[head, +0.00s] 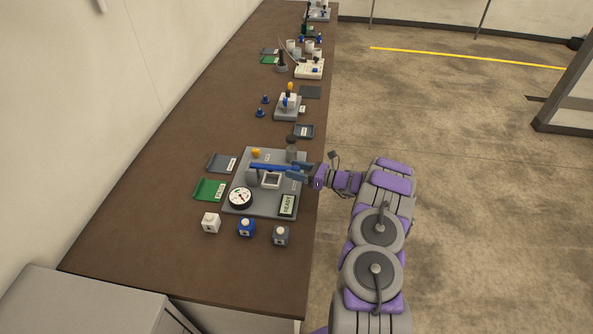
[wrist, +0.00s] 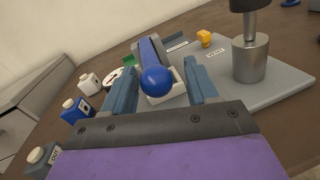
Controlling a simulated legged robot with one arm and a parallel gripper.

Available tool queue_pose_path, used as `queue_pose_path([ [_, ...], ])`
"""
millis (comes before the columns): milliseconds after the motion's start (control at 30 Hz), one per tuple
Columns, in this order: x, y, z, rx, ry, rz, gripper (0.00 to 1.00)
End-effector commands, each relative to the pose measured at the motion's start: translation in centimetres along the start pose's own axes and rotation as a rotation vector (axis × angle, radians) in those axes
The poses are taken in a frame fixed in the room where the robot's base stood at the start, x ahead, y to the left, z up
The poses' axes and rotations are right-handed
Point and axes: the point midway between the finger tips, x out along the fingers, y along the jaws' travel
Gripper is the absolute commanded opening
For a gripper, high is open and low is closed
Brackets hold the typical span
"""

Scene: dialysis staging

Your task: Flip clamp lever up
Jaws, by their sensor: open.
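The clamp lever (head: 268,167) is a blue bar lying about level across the grey base plate (head: 240,208). In the wrist view the lever (wrist: 151,50) runs away from me and ends in a round blue knob (wrist: 155,80) near my gripper. A white square frame (wrist: 165,99) is below the knob. My gripper (head: 293,171) reaches in from the right side of the plate. In the wrist view its fingers (wrist: 160,68) are open, one on each side of the knob, with visible gaps. I cannot tell the knob's exact depth between them.
The plate also carries a round gauge (head: 241,198), a READY display (head: 288,205) and a metal cylinder (wrist: 250,58) right of my fingers. White (head: 211,222), blue (head: 246,227) and grey (head: 281,235) blocks stand in front. Green (head: 209,190) and grey (head: 222,162) trays lie left.

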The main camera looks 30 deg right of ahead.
Motion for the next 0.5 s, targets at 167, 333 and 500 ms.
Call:
queue_pose_path([
  [167, 0.11, 0.12, 0.02, -0.001, 0.001, 0.001, 0.45],
  [333, 0.12, 0.11, 0.01, -0.001, 0.001, 0.001, 0.28],
  [500, 0.1, 0.02, 0.01, 0.0, 0.001, 0.0, 0.12],
])
